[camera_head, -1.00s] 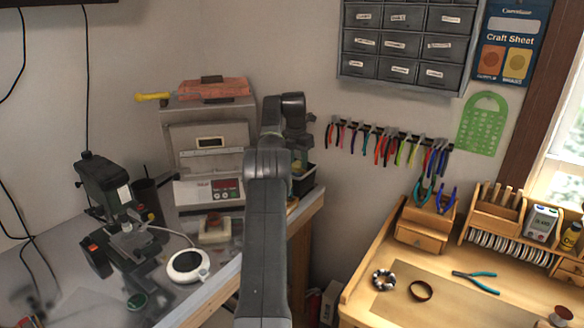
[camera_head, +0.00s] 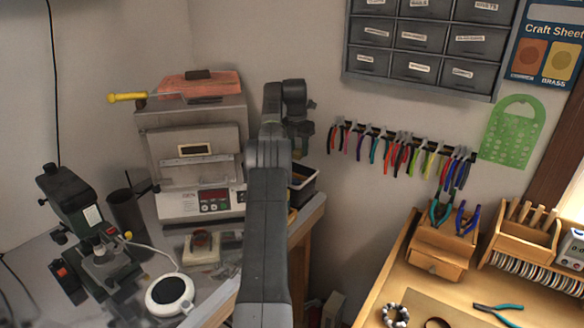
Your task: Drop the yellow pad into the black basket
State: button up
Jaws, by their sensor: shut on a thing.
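The black basket (camera_head: 306,191) stands on the right end of the grey bench, beside the metal oven; my arm hides its left part. My gripper (camera_head: 299,138) points down above the basket's opening, partly hidden behind my arm. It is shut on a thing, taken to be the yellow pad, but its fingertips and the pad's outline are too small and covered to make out. A small yellowish patch shows near the basket's opening; I cannot tell whether it is in the jaws or inside the basket.
The metal oven (camera_head: 196,172) stands left of my arm, with an orange slab (camera_head: 205,86) and a yellow-handled tool (camera_head: 128,97) on top. A microscope-like device (camera_head: 77,205) and a round white device (camera_head: 169,294) are at left. Pliers (camera_head: 400,152) hang on the wall at right.

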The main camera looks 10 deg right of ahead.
aim_at(298, 153)
jog(key=f, duration=0.4)
jog(key=shift+s, duration=0.3)
jog(key=shift+w+f, duration=0.1)
jog(key=shift+f, duration=2.55)
jog(key=shift+f, duration=0.65)
jog(key=o, duration=1.2)
jog(key=shift+o, duration=0.2)
jog(key=shift+r, duration=0.15)
jog(key=r, duration=0.8)
jog(key=s+a+r, duration=0.1)
jog(key=r, duration=0.4)
